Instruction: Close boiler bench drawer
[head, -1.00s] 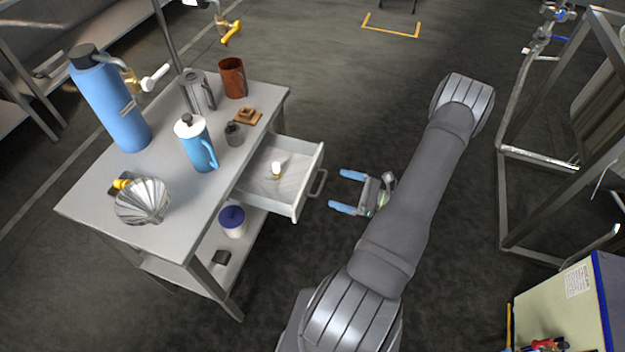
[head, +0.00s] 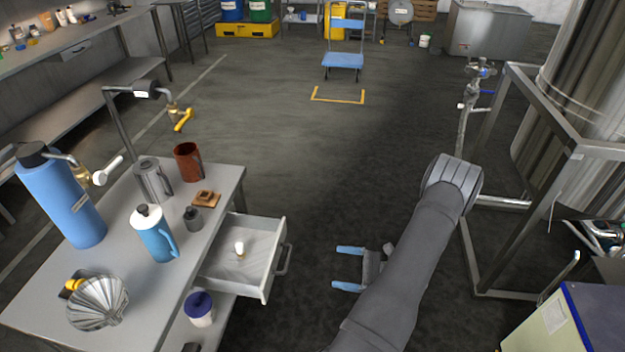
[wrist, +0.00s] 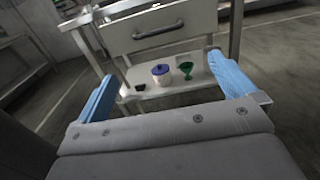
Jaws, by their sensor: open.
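The boiler bench drawer (head: 245,262) is pulled out from the right side of the grey bench (head: 130,235), with a small white and yellow item (head: 239,249) inside. Its bar handle (head: 283,262) faces my gripper (head: 348,268). My gripper is open and empty, its two blue fingers pointing left toward the drawer front, a gap to the right of the handle. In the wrist view the drawer front (wrist: 165,38) and its handle (wrist: 158,32) show beyond and above the fingers (wrist: 165,92), touching neither.
The bench top carries a blue cylinder (head: 62,200), a blue jug (head: 155,235), mugs and a shell-shaped bowl (head: 98,300). A lidded tub (head: 200,308) and a green funnel (wrist: 186,69) stand on the lower shelf. A metal frame (head: 490,230) stands at the right. Floor between is clear.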

